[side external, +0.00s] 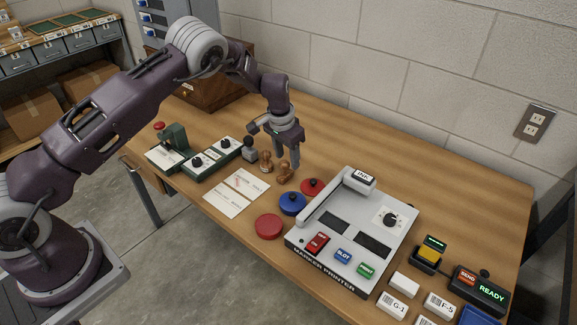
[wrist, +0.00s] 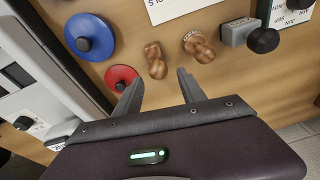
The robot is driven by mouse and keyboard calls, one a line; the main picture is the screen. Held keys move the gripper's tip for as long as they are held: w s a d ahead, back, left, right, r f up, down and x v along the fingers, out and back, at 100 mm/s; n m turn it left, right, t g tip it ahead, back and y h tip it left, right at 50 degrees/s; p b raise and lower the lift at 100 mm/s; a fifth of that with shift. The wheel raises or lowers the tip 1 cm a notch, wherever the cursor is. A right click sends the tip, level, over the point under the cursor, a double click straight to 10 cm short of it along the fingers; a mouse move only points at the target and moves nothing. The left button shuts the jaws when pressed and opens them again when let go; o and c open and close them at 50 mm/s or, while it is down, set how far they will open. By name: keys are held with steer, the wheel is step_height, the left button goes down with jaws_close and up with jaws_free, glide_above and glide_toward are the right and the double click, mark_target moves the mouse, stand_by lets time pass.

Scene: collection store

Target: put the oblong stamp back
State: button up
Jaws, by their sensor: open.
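Two small brown wooden stamps stand on the table, one at left (side external: 266,161) and one at right (side external: 285,173) in the side view. Both also show in the wrist view, one with a rounded handle (wrist: 155,61) and one with a round base (wrist: 199,46). A grey block stamp with a black knob (side external: 249,150) stands left of them; its block is oblong in the wrist view (wrist: 237,31). I cannot tell for sure which is the oblong stamp. My gripper (side external: 286,162) is open and empty, close above the right wooden stamp, which lies just beyond the fingertips (wrist: 157,80).
A blue knobbed disc (side external: 292,204) and a red knobbed disc (side external: 312,187) lie beside the marker printer (side external: 350,228).

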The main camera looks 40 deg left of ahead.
steer(key=r, duration=0.4)
steer(key=s+r, duration=0.1)
steer(key=r, duration=0.2)
steer(key=shift+s+d, duration=0.1)
step_height(320, 180, up, 9)
glide_above(285, 163)
steer(key=s+d, duration=0.1)
steer(key=s, duration=0.2)
steer(key=s+d+r+n+t+h, duration=0.1)
steer(key=s+d+r, duration=0.1)
steer(key=s+r, duration=0.9)
steer(key=s+d+r+t, duration=0.15)
steer(key=s+r, duration=0.45)
steer(key=s, duration=0.7)
steer(key=s+f+t, duration=0.1)
steer(key=s+f, duration=0.1)
steer(key=s, duration=1.1)
steer(key=shift+a+y, duration=0.15)
steer(key=shift+y, duration=0.25)
